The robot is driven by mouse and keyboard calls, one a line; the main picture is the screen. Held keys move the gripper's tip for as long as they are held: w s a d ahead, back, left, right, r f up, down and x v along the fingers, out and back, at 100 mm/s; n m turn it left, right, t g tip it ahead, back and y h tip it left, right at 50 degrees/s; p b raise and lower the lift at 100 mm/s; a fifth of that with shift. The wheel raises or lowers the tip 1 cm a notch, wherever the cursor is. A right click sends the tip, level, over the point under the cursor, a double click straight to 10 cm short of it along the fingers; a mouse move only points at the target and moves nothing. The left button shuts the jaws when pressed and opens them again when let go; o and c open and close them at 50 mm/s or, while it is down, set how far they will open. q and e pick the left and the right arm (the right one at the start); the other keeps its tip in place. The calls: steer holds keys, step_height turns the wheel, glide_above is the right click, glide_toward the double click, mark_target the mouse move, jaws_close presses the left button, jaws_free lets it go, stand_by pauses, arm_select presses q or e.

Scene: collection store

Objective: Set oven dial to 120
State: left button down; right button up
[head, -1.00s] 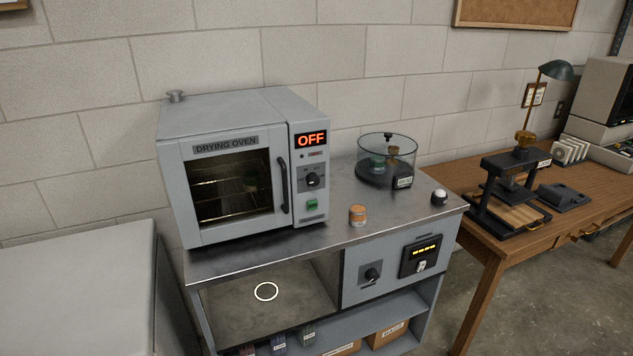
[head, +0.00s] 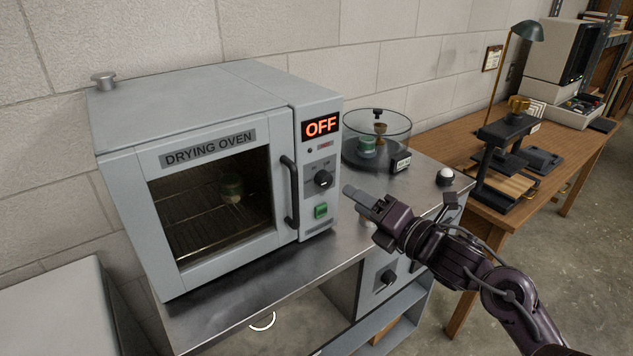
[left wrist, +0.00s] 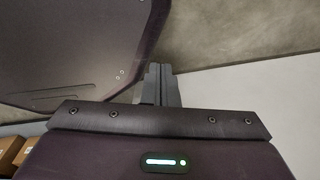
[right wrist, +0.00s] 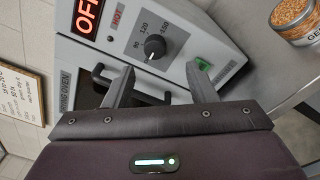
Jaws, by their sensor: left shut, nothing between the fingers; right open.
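The drying oven (head: 120,165) stands on the metal bench with its door shut. Its display (head: 321,126) reads OFF. The black oven dial (head: 323,179) is on the control panel above a green switch (head: 321,211). In the right wrist view the dial (right wrist: 155,47) shows large, with marks such as 80 and 120 around it and its white pointer line visible. My right gripper (head: 362,192) is open and empty in front of the panel, apart from the dial; its fingers (right wrist: 160,88) point toward it. My left gripper (left wrist: 159,72) is shut and empty, seen only in the left wrist view.
The oven door handle (head: 290,192) sticks out left of the panel. A wooden table (head: 455,145) is at right.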

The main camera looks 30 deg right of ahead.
mark_target(329, 182)
steer(key=w, duration=0.2)
steer(key=w+a+p, duration=0.1)
steer(key=w, duration=0.3)
steer(key=shift+w+a+r+p, duration=0.15)
steer(key=shift+w+r+p, duration=0.05)
steer(key=shift+r+p, duration=0.2)
steer(key=shift+w, duration=0.4)
arm_select(q)
steer(key=shift+s+d+r, duration=0.1)
steer(key=shift+d+r, duration=0.15)
steer(key=shift+r, duration=0.7)
arm_select(e)
steer(key=shift+f, duration=0.1)
arm_select(q)
steer(key=shift+a, duration=0.1)
arm_select(e)
steer(key=c, duration=1)
